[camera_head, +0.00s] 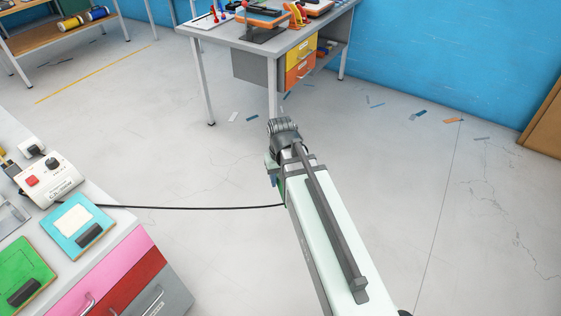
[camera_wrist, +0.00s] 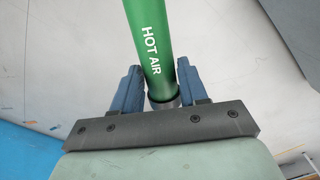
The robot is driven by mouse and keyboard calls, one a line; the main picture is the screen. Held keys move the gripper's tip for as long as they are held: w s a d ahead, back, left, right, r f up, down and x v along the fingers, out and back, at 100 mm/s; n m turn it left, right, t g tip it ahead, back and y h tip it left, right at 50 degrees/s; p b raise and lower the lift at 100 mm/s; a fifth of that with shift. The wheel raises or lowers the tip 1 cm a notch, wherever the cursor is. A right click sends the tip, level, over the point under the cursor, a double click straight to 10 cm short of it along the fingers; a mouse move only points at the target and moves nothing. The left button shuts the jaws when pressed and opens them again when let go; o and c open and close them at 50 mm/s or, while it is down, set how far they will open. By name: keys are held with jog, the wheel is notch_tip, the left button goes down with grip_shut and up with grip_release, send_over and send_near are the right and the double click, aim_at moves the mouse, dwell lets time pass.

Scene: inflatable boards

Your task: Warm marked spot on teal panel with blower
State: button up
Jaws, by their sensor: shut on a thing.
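The teal panel (camera_head: 95,212) lies on the bench at the left in the head view. It bears a pale cream patch (camera_head: 75,219) and a dark block (camera_head: 89,236). My gripper (camera_wrist: 158,68) is shut on the green blower (camera_wrist: 147,22), whose barrel reads "HOT AIR" between the blue fingers in the wrist view. In the head view my gripper (camera_head: 272,172) is over open floor, to the right of the bench and apart from the panel. Most of the blower is hidden there behind my arm. The outlet end of the blower cannot be made out.
A black cable (camera_head: 180,208) runs from near the white control box (camera_head: 50,180) to my gripper. A green panel (camera_head: 28,257) lies in front of the teal one. A grey table (camera_head: 225,33) with tools stands at the back. Floor between is mostly clear, with scattered scraps.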

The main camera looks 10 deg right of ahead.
jog(key=s+a+r+n, duration=0.2)
jog(key=a+r+n, duration=0.15)
jog(key=a, duration=0.95)
jog(key=s+a+r+n, duration=0.2)
jog(key=a+r, duration=0.2)
jog(key=a, duration=0.9)
jog(key=s+a+r+n, duration=0.2)
jog(key=a+r, duration=0.2)
jog(key=a, duration=0.9)
jog(key=s+a+r+m, duration=0.4)
jog(key=s+a+r, duration=0.2)
jog(key=a+r, duration=0.45)
jog(key=s+a+r+m, duration=0.4)
jog(key=s+a+r, duration=0.35)
jog(key=a, duration=0.55)
notch_tip(320, 180, down, 12)
jog(key=shift+w, duration=0.35)
jog(key=shift+f, duration=0.1)
